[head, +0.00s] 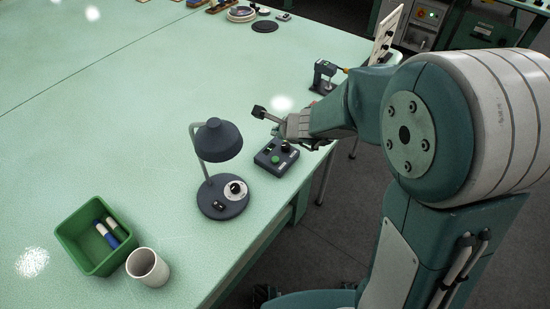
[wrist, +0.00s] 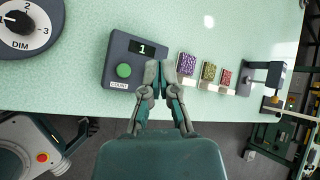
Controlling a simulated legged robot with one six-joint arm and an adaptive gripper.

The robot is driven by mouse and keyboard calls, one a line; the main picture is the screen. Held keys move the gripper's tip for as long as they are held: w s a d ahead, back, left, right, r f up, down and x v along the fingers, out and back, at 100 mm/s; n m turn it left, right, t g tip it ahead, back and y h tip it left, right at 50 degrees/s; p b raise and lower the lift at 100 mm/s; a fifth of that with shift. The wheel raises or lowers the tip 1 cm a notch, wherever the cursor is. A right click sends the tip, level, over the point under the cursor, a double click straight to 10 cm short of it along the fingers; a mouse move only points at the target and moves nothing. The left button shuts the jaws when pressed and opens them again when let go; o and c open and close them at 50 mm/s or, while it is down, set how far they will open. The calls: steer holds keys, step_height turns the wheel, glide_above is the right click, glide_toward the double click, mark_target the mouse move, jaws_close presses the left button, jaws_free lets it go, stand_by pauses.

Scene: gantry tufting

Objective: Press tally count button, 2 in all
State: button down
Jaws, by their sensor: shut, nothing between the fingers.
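The tally counter (wrist: 112,58) is a dark grey box on the pale green table, with a display (wrist: 141,48) reading 1. Its round green button (wrist: 124,71) stands above a COUNT label (wrist: 119,85). In the head view the tally counter (head: 264,163) is near the table's right edge, with its green button (head: 275,160) in sight. My gripper (wrist: 166,68) is shut and empty. In the wrist view its tips are by the right side of the box, to the right of the button. Contact with the box cannot be told.
A desk lamp (head: 217,141) with a dial base (head: 215,207) stands left of the counter. A green bin (head: 78,240) and white cup (head: 148,267) are nearer. Several colored sample blocks (wrist: 208,71) and a dark device (wrist: 262,76) lie to the right in the wrist view.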

mark_target(277, 160)
steer(key=shift+f, duration=4.35)
steer(key=shift+f, duration=0.15)
steer(key=shift+f, duration=0.15)
steer(key=shift+f, duration=0.5)
steer(key=shift+r, duration=0.9)
steer(key=shift+r, duration=2.5)
